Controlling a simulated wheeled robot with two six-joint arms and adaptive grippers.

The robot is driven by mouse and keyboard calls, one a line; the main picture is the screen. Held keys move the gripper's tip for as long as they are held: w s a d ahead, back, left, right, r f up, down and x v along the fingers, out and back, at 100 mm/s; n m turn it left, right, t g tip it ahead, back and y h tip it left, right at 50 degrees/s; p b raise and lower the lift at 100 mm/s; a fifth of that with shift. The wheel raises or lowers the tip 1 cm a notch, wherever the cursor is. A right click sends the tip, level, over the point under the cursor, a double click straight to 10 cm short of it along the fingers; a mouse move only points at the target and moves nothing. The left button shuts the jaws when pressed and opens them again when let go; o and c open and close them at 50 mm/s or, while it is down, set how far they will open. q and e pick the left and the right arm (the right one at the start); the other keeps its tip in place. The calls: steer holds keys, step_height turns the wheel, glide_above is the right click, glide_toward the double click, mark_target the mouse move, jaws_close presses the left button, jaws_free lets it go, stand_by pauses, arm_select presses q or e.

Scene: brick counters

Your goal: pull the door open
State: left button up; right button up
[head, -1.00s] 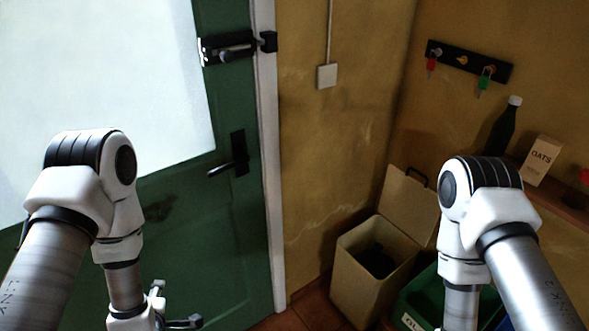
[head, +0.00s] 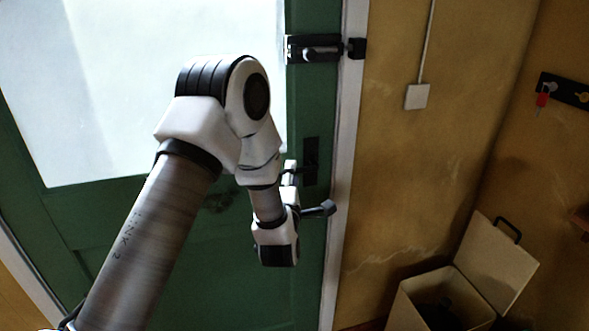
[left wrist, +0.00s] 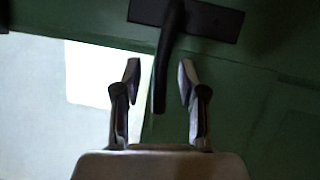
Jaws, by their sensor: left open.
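The green door (head: 250,265) with a pale glass pane fills the left and middle of the head view and looks closed against its white frame (head: 345,150). Its black handle plate (head: 311,155) is partly visible; the lever is mostly hidden behind my left gripper (head: 308,189). In the left wrist view the dark lever (left wrist: 160,85) lies between the two open fingers of my left gripper (left wrist: 159,73), with a gap visible on each side. A black bolt (head: 314,49) sits higher on the door, beside its keeper (head: 357,48) on the frame. My right gripper is out of view.
A yellow wall with a white switch (head: 417,96) stands right of the frame. An open cream bin (head: 405,310) with its lid (head: 495,262) raised is at lower right. A key rack (head: 574,92) hangs at the right edge.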

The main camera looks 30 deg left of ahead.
arm_select(q)
steer(key=shift+x, duration=1)
steer(key=shift+s+a, duration=0.1)
steer(key=shift+c, duration=1)
jaws_close()
steer(key=shift+f+b, duration=0.3)
steer(key=shift+b, duration=0.15)
steer(key=f+n+y+b, duration=0.1)
steer(key=n+b, duration=0.2)
steer(key=b, duration=0.3)
steer(key=f+n+y+b, duration=0.1)
steer(key=n+b, duration=0.2)
steer(key=b, duration=0.3)
steer(key=w+d+f+n+y+b, duration=0.1)
steer(key=f+n+y+b, duration=0.1)
steer(key=b, duration=0.5)
steer(key=shift+n, duration=0.7)
steer(key=shift+a+r, duration=0.1)
